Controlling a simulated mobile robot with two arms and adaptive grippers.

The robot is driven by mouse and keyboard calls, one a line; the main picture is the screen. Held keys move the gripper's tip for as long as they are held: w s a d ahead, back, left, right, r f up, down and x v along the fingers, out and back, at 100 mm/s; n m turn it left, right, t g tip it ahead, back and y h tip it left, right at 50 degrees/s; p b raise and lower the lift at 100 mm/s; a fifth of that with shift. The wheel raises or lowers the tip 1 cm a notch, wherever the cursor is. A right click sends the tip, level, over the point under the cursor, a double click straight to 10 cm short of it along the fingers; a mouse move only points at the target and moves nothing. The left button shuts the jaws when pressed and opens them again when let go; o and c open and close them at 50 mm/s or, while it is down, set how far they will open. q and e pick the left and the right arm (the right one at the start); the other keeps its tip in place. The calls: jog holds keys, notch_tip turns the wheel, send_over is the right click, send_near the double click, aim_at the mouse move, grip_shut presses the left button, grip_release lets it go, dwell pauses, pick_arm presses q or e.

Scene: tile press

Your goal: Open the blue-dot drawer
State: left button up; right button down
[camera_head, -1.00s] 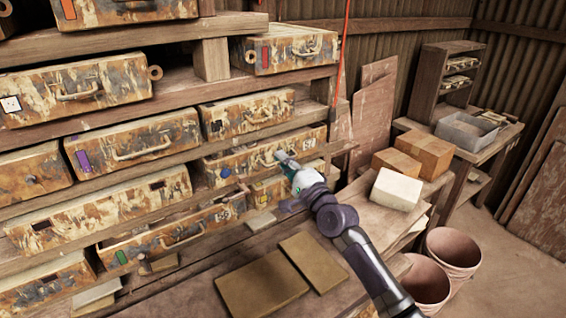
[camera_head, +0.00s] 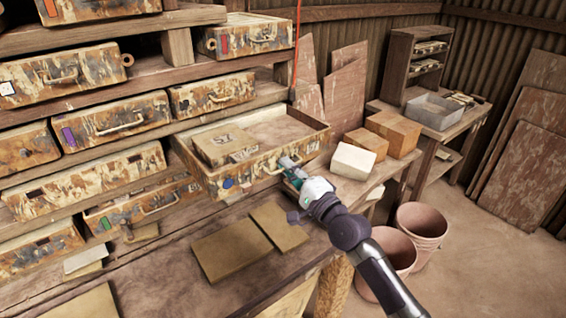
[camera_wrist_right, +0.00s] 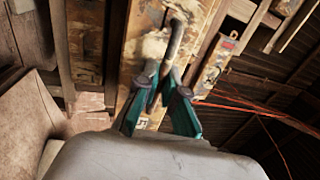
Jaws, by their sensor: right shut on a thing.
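The blue-dot drawer (camera_head: 247,176) is pulled well out of the rack in the head view. Its worn, rust-stained front carries a blue dot (camera_head: 229,183) at the left. A tan block or tile (camera_head: 222,143) lies inside, at the left. In the right wrist view the green fingers (camera_wrist_right: 160,100) close around the handle bar (camera_wrist_right: 175,45). My left gripper is not in view.
Other worn drawers, such as the purple-marked one (camera_head: 115,120), sit shut around it. Flat tan slabs (camera_head: 232,254) lie on the bench below. A white block (camera_head: 352,161) and cardboard boxes (camera_head: 393,133) stand to the right. Pinkish buckets (camera_head: 422,225) stand on the floor.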

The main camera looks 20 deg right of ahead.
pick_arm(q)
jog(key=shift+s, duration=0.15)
pick_arm(e)
jog(key=shift+s+d+f, duration=0.15)
jog(key=shift+s+f, duration=0.1)
jog(key=shift+s, duration=0.1)
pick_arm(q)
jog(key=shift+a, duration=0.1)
pick_arm(e)
jog(key=c, duration=1.6)
grip_release()
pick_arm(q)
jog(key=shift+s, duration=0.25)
pick_arm(e)
jog(key=shift+o, duration=0.2)
jog(key=v, duration=1.2)
jog(key=shift+d+r, duration=0.15)
